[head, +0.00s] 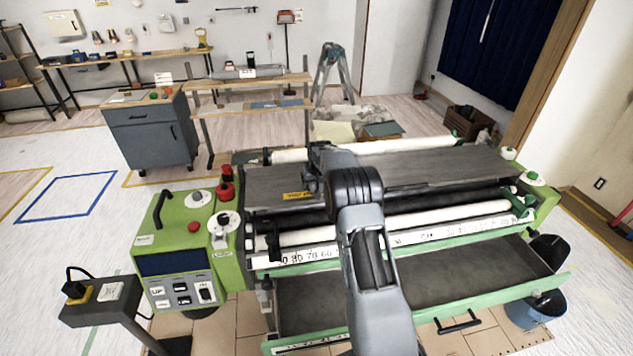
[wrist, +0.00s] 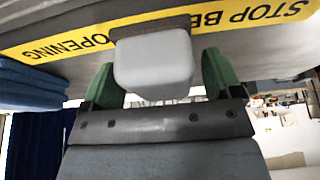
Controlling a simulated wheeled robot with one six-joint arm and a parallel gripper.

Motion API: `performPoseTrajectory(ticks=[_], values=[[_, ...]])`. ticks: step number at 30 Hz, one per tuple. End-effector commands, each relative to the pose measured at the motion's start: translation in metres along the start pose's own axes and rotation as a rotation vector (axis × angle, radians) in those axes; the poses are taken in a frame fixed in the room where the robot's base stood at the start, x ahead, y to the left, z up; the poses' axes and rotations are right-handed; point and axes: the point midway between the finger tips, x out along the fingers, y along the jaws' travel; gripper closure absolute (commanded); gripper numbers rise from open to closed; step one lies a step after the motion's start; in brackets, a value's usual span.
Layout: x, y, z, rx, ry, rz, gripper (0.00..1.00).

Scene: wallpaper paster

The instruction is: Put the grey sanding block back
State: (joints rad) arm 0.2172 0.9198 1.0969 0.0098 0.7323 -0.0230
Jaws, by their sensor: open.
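A light grey block with a darker grey base, which looks like the sanding block (wrist: 153,70), sits against the grey top plate of the pasting machine in the wrist view. It is beside the yellow warning label (wrist: 245,18). My gripper (wrist: 159,64) is open, with its green fingers on either side of the block. A gap shows at the right finger; I cannot tell whether the left one touches. In the head view my arm hides the block and the fingertips above the machine's top plate (head: 430,172).
The green machine's control box (head: 180,262) with red knobs stands left, and its open tray (head: 430,280) is in front. Behind are a grey cabinet (head: 150,135), a wooden bench (head: 250,80) and a stepladder (head: 333,70). Blue folded material (wrist: 30,85) shows left in the wrist view.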

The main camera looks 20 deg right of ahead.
Motion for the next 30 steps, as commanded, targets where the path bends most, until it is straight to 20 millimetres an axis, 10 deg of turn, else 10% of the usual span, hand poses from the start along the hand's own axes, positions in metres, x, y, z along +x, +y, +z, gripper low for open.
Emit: performPoseTrajectory(ticks=[7,30], values=[[-0.009,0.000,-0.001,0.000,0.003,0.000,0.15],[-0.137,-0.002,0.002,-0.001,0.002,0.000,0.15]])
